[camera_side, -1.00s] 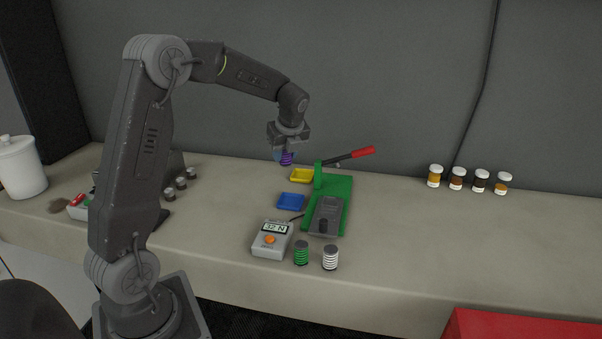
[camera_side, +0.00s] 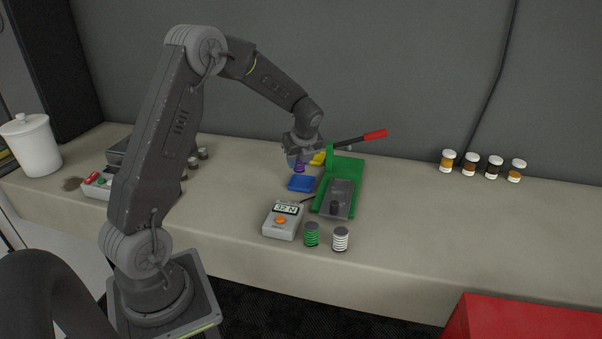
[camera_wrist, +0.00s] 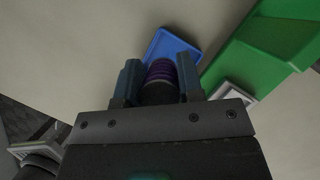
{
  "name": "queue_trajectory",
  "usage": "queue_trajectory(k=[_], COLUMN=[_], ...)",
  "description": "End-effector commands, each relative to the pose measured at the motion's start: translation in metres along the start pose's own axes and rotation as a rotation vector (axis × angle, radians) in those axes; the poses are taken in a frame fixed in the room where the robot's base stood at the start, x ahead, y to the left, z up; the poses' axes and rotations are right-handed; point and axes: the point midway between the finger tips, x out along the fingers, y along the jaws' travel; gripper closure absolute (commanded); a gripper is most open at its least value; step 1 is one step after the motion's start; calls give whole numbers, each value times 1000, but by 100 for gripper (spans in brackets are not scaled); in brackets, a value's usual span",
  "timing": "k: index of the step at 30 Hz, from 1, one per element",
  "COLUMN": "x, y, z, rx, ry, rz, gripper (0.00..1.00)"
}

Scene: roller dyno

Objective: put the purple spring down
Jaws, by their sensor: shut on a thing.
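My gripper (camera_side: 299,164) is shut on the purple spring (camera_side: 299,169), low over the bench. In the wrist view the spring (camera_wrist: 159,70) sits between the two blue-grey fingers, its lower part a dark cylinder. The blue tray (camera_side: 301,184) lies just below the spring in the side view. In the wrist view the tray (camera_wrist: 180,42) shows behind and beyond the spring. I cannot tell how much gap is left beneath the spring. The yellow tray (camera_side: 319,158) is partly hidden by my gripper.
The green press (camera_side: 349,172) with its red-handled lever (camera_side: 375,134) stands close on the right. A grey meter (camera_side: 283,220), a green spring (camera_side: 312,234) and a white spring (camera_side: 341,239) stand in front. Several jars (camera_side: 470,164) stand at the back right. Bench is clear between.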

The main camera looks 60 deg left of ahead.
Motion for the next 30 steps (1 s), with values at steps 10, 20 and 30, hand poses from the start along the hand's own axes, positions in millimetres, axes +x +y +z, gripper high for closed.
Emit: queue_trajectory(k=[10,20,30], x=[25,40,42], y=[-6,-7,-7], z=[-14,-20,-21], rx=[1,-1,-1], ry=[2,0,0], rz=[3,0,0], gripper=[93,93,55])
